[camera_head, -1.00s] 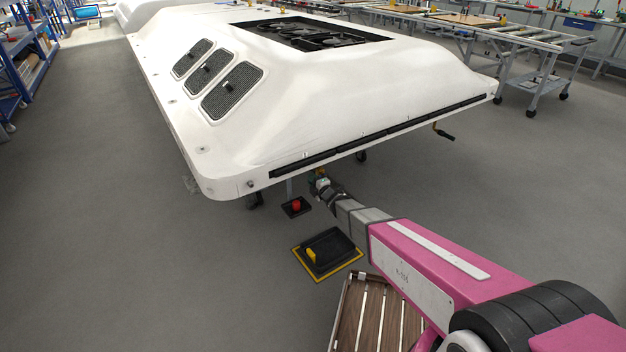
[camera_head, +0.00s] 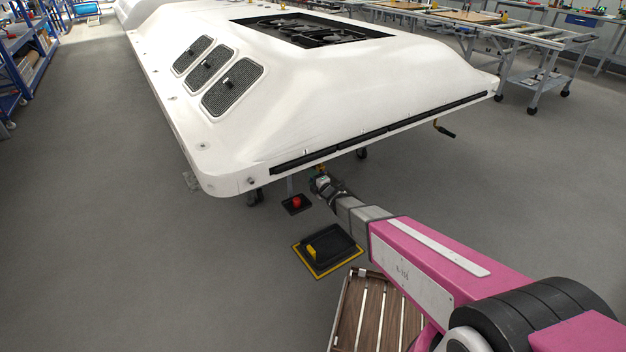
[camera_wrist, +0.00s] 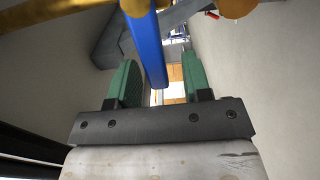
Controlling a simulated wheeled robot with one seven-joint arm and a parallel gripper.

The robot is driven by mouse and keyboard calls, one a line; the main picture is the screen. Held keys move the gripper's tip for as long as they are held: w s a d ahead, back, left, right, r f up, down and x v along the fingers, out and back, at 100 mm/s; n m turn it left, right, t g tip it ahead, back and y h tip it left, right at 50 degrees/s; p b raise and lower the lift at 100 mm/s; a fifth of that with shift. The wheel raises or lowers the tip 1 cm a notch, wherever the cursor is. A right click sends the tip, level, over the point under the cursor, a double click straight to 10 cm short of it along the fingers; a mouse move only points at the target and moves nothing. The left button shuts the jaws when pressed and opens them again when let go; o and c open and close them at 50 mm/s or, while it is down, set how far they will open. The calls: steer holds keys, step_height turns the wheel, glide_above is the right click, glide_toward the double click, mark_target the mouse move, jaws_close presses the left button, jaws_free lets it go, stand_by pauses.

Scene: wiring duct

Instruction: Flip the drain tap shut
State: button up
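The drain tap shows in the wrist view as a long blue lever (camera_wrist: 147,42) with brass parts (camera_wrist: 58,12) at the top edge. In the head view only a small brass-coloured bit (camera_head: 321,167) of it shows under the front edge of the white shell. My gripper (camera_wrist: 160,82) is open, with its green finger pads on either side of the blue lever. The lever slants between the pads, nearer the left one, with a clear gap on the right. I cannot tell whether it touches the left pad. In the head view my gripper (camera_head: 318,180) is small, just below the shell's edge.
The white shell (camera_head: 330,95) overhangs my gripper. On the floor below are a red button on a black base (camera_head: 296,203), a black tray with a yellow border (camera_head: 331,251) and a slatted wooden platform (camera_head: 375,315). Open grey floor lies to the left.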

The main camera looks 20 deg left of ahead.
steer(key=v, duration=1)
steer(key=shift+s+d, duration=0.25)
steer(key=shift+d, duration=0.05)
